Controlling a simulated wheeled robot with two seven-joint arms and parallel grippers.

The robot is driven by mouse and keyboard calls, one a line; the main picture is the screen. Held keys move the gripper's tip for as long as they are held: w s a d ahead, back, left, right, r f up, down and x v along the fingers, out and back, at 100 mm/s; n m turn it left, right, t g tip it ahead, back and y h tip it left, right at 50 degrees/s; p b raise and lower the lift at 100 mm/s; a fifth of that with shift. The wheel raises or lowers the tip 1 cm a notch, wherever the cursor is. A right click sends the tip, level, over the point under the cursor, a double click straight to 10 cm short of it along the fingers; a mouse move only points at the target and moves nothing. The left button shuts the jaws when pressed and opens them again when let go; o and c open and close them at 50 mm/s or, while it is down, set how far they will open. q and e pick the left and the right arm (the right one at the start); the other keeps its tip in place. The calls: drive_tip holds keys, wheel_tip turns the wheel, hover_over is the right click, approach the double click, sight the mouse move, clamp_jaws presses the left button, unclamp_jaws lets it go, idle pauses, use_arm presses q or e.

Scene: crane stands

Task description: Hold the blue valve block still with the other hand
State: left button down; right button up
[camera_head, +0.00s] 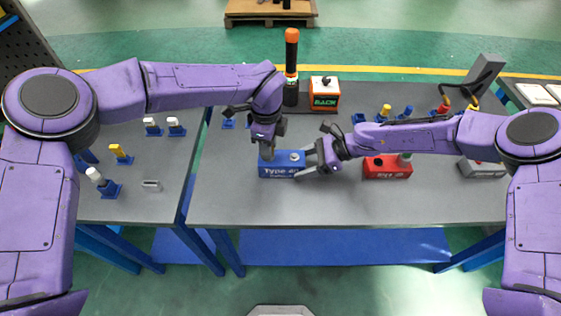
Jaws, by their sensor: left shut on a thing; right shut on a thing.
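The blue valve block (280,171), lettered on its front, sits upright near the middle of the grey table. A pale round spot shows on the right part of its top. My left gripper (267,153) points down over the left part of the block's top. It is shut on a small fitting there, which the fingers mostly hide. My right gripper (312,163) reaches in from the right and is shut on the right end of the blue valve block. Its fingertips are small in this view.
A red block (387,168) stands right of the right gripper. Several small blue-based parts stand on the left table and at the back right. The front strip of the table is clear.

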use_arm(q)
drive_tip(key=n, duration=0.4)
drive_tip(key=shift+r+n, duration=0.1)
drive_tip(key=shift+n, duration=0.3)
drive_tip(key=n, duration=0.5)
drive_tip(key=c, duration=0.7)
unclamp_jaws()
drive_tip(key=shift+c, duration=0.8)
